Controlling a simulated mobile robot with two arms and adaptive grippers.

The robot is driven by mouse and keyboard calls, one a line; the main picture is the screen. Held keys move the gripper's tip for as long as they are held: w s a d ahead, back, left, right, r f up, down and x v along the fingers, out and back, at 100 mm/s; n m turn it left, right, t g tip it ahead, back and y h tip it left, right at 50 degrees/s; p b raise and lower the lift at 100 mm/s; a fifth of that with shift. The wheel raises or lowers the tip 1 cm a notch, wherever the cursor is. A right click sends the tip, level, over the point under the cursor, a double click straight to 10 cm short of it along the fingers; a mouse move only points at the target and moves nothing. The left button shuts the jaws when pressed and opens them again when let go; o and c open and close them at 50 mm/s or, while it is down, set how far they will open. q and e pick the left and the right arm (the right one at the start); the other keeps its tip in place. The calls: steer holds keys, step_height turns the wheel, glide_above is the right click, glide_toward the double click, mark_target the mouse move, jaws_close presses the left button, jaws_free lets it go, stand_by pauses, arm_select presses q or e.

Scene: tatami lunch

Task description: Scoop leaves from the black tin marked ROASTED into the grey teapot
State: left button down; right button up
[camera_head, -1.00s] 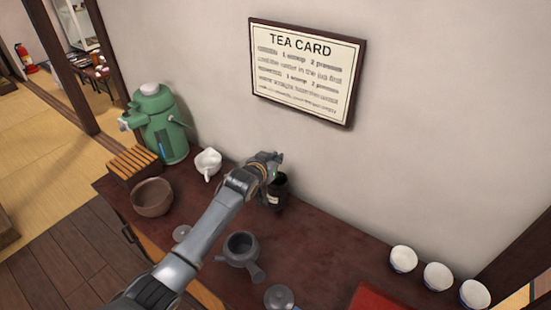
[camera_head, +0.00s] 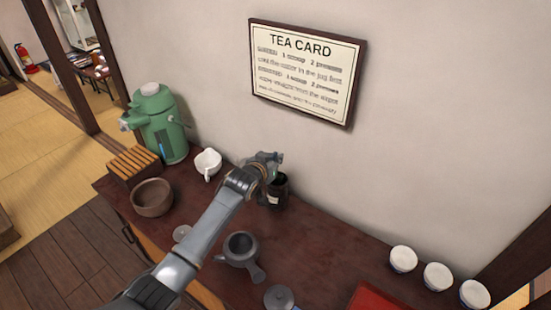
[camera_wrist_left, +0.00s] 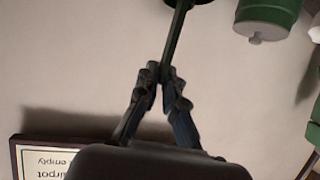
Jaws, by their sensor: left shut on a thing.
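The black tin (camera_head: 279,192) with a pale label stands upright near the wall, partly hidden by my left gripper (camera_head: 272,160). The word on its label is too small to read. My left gripper is just above and beside the tin's top. In the left wrist view the left gripper (camera_wrist_left: 162,75) is shut on a thin dark handle (camera_wrist_left: 177,38), which looks like a scoop's. Its far end leads to a dark round shape at the top edge. I cannot tell whether there are leaves. The grey teapot (camera_head: 241,247) stands open in the middle of the counter.
A brown bowl (camera_head: 152,198), white jug (camera_head: 207,164) and green airpot (camera_head: 160,128) stand left. A grey lid (camera_head: 279,297) lies at the front, and a smaller lid (camera_head: 181,232) lies by my arm. White cups (camera_head: 437,276) stand right. The counter (camera_head: 325,235) right of the teapot is clear.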

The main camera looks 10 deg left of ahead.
arm_select(q)
steer(key=shift+r, duration=0.15)
steer(key=shift+r+p, duration=2.35)
steer(key=shift+p, duration=0.05)
